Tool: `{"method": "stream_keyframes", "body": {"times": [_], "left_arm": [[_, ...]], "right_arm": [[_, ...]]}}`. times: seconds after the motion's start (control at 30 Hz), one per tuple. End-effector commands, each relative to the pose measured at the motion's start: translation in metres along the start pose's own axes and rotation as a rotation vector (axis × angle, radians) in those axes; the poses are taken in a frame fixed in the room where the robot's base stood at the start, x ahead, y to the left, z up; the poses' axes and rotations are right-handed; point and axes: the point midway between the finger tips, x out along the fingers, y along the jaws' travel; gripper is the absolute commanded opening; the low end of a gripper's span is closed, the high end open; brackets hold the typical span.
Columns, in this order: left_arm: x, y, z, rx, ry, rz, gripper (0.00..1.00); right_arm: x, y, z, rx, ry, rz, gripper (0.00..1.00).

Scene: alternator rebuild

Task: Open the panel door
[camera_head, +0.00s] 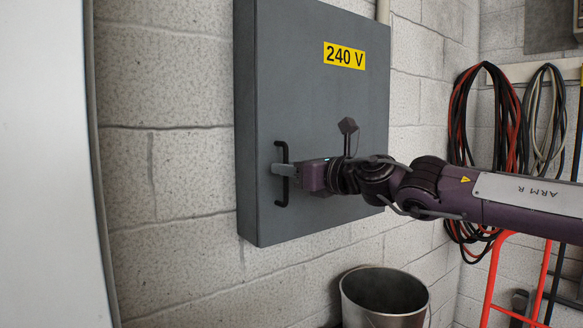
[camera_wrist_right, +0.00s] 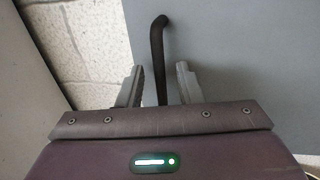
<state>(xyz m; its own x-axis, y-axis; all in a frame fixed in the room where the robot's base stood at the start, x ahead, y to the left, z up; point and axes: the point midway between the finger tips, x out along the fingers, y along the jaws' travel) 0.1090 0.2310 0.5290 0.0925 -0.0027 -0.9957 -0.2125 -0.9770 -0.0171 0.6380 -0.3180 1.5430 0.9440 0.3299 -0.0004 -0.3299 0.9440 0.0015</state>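The grey panel box hangs on the wall, with its door (camera_head: 310,105) showing as the broad front face under a yellow 240 V label (camera_head: 344,56). The door looks shut. A black upright bar handle (camera_head: 281,198) sits near its left edge. It also shows in the right wrist view (camera_wrist_right: 157,50). My right gripper (camera_head: 281,169) is at the handle's middle. In the wrist view its two grey fingers (camera_wrist_right: 159,84) are apart, one on each side of the bar, with gaps visible. My left gripper is not in view.
A metal bucket (camera_head: 384,297) stands below the panel. Red and black cables (camera_head: 460,125) hang on the wall to the right, above a red tubular frame (camera_head: 493,275). A pale upright surface (camera_head: 50,160) fills the left edge.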

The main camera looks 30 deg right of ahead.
Motion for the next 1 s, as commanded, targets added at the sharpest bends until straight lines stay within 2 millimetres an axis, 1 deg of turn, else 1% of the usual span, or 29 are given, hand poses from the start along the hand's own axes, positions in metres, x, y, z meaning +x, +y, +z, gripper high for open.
{"method": "stream_keyframes", "body": {"times": [0.03,0.2,0.27,0.57,0.73,0.87,1.0], "left_arm": [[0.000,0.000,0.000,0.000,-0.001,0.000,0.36],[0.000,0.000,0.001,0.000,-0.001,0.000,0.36],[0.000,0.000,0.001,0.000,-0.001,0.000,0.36],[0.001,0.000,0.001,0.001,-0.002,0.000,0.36],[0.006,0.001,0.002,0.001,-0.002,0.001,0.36],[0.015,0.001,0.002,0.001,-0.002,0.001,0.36],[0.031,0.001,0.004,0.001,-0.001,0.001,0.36]], "right_arm": [[0.000,0.000,0.000,0.000,0.000,0.000,0.28],[0.000,0.000,0.000,0.000,0.000,0.000,0.06],[0.000,0.000,0.000,0.000,0.000,0.000,0.00],[-0.001,0.000,0.000,0.000,0.000,0.001,0.00],[-0.008,0.000,-0.001,0.001,-0.003,0.017,0.00],[-0.023,0.000,-0.002,0.003,-0.006,0.050,0.00],[-0.049,0.000,-0.002,0.003,-0.010,0.114,0.00]]}}
